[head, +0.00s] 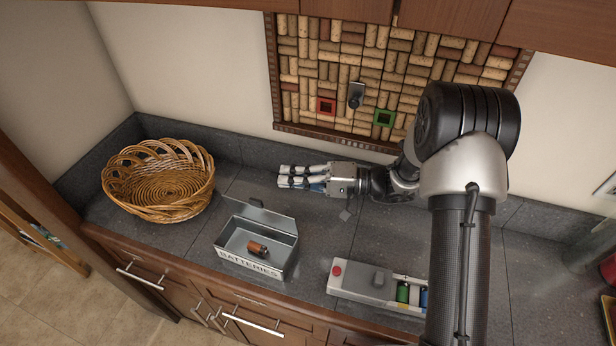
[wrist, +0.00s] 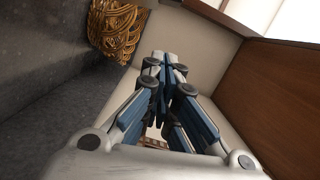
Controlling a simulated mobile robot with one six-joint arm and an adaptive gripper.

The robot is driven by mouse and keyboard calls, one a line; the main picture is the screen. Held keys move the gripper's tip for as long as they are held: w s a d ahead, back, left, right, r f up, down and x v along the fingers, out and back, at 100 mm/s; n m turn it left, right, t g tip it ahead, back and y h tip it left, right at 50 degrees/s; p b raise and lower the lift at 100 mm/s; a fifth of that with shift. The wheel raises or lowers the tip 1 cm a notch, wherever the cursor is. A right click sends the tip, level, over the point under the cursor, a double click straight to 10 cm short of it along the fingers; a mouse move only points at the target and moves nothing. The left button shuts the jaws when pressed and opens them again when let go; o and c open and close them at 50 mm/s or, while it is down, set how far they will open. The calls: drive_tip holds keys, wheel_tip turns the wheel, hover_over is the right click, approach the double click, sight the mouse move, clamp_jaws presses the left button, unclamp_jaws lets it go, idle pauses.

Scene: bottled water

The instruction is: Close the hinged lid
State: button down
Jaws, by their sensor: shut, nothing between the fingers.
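A grey metal box (head: 230,256) labelled BATTERIES stands on the counter near its front edge. Its hinged lid (head: 265,214) stands open along the back side of the box. A copper-coloured battery (head: 258,249) lies inside. My gripper (head: 281,176) is behind and above the lid, apart from it, with its fingers pointing left. The fingers are shut and empty, and they also show shut in the wrist view (wrist: 164,62). The box and lid are not visible in the wrist view.
A wicker basket (head: 160,180) stands left of the box and also shows in the wrist view (wrist: 117,30). A grey device (head: 350,283) with a red button and batteries lies to the right. A cork board (head: 340,60) hangs on the wall behind my gripper.

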sight(261, 213)
drive_tip(key=s+a, duration=0.2)
drive_tip(key=a, duration=0.1)
drive_tip(key=s+a, duration=0.1)
drive_tip(key=shift+s+a+f, duration=0.1)
drive_tip(key=shift+a+f, duration=0.2)
drive_tip(key=shift+f, duration=0.1)
drive_tip(key=shift+d+b, duration=0.15)
drive_tip(key=shift+b, duration=0.25)
